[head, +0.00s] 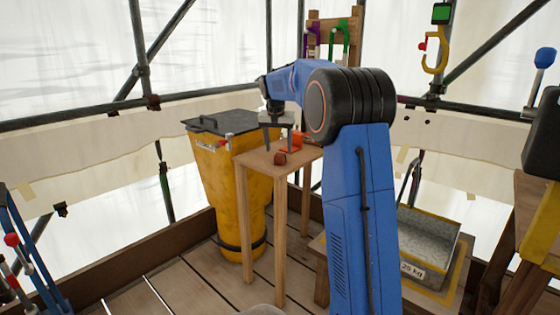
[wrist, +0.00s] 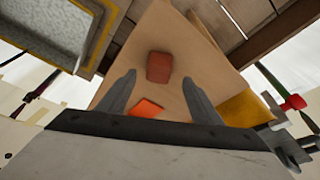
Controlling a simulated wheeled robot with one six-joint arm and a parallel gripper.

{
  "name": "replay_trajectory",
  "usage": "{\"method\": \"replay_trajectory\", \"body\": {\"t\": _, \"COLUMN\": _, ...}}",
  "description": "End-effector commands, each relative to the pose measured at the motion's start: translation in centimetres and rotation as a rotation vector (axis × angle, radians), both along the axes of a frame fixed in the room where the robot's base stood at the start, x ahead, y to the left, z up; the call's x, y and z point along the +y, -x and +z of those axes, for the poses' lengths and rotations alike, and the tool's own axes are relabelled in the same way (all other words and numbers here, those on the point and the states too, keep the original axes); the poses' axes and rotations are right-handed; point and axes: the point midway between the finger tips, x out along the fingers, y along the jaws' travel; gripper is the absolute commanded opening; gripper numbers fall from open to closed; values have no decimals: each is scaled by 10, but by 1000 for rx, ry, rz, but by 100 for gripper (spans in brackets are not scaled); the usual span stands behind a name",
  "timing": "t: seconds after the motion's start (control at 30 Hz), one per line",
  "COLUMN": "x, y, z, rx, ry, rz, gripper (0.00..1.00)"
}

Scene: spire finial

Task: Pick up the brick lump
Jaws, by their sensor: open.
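The brick lump (head: 280,159) is a small reddish-brown block on the top of a tall wooden stand, near its front edge. In the wrist view the brick lump (wrist: 159,67) lies on the bare wood, beyond the fingertips and roughly centred between them. My gripper (head: 279,149) is over the stand with its fingers pointing down. In the wrist view my gripper (wrist: 158,82) is open, with nothing between its fingertips. The brick lump appears apart from both fingers.
An orange object (head: 292,141) lies on the stand (head: 258,158) behind the lump; it also shows in the wrist view (wrist: 146,107). A yellow bin (head: 222,180) with a dark lid stands close on the left. A grey tray (head: 428,238) is low on the right.

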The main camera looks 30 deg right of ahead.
Motion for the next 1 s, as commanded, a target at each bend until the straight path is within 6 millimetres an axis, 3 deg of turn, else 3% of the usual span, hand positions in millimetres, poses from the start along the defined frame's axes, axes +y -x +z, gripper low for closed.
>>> {"method": "replay_trajectory", "body": {"t": 0.23, "x": -8, "y": -6, "z": -33, "rx": 4, "ry": 0, "rz": -1, "gripper": 59}}
{"method": "replay_trajectory", "body": {"t": 0.5, "x": -9, "y": -7, "z": -37, "rx": 1, "ry": 0, "rz": 0, "gripper": 59}}
{"method": "replay_trajectory", "body": {"t": 0.73, "x": -9, "y": -7, "z": -37, "rx": 1, "ry": 0, "rz": 0, "gripper": 9}}
{"method": "replay_trajectory", "body": {"t": 1.0, "x": -9, "y": -7, "z": -34, "rx": 0, "ry": 0, "rz": 0, "gripper": 9}}
